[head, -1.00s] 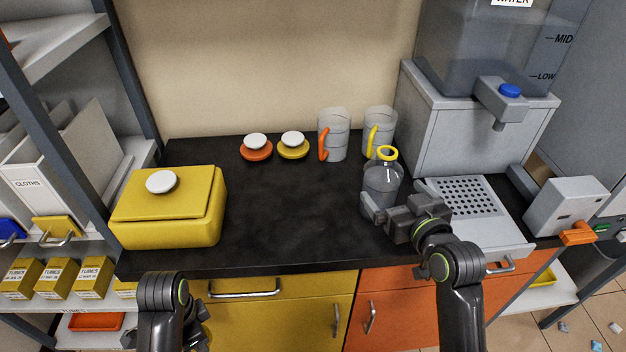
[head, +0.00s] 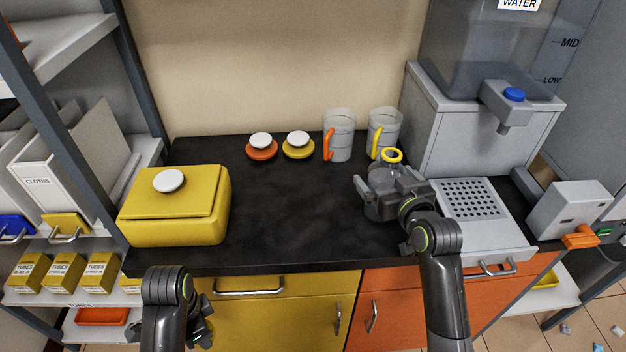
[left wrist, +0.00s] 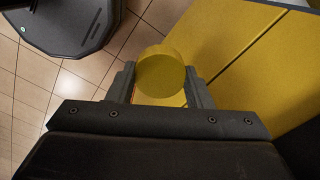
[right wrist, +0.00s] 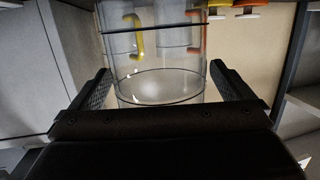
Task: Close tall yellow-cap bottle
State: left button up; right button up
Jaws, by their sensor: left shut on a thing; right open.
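The tall clear bottle (head: 376,208) stands upright on the black counter, with a yellow ring (head: 391,156) at its open mouth. My right gripper (head: 390,187) is open at its body. In the right wrist view the bottle (right wrist: 158,70) lies between the two spread fingers, with a gap visible on each side. My left gripper (left wrist: 160,88) is low in front of the counter, mostly hidden behind my arm in the head view. It is shut on a round yellow cap-like piece (left wrist: 160,72), seen in the left wrist view.
Two mugs, orange-handled (head: 339,137) and yellow-handled (head: 384,132), stand behind the bottle. Orange (head: 262,149) and yellow (head: 298,148) white-knobbed lids lie left of them. A yellow box (head: 172,215) is at left, the water dispenser (head: 470,120) at right. The middle counter is clear.

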aim_at(392, 153)
jog(key=shift+w, duration=0.1)
jog(key=shift+c, duration=0.3)
jog(key=c, duration=1.4)
jog(key=shift+r, duration=0.15)
jog(key=c, duration=0.3)
notch_tip(392, 153, up, 10)
jog(key=shift+c, duration=0.2)
jog(key=s+d+r+m+h, duration=0.2)
jog(key=s+r+h, duration=0.1)
jog(key=s, duration=0.5)
jog(key=shift+s+d+r+m+t+h, duration=0.25)
jog(key=shift+r+m+t+h, duration=0.05)
jog(key=shift+r, duration=0.55)
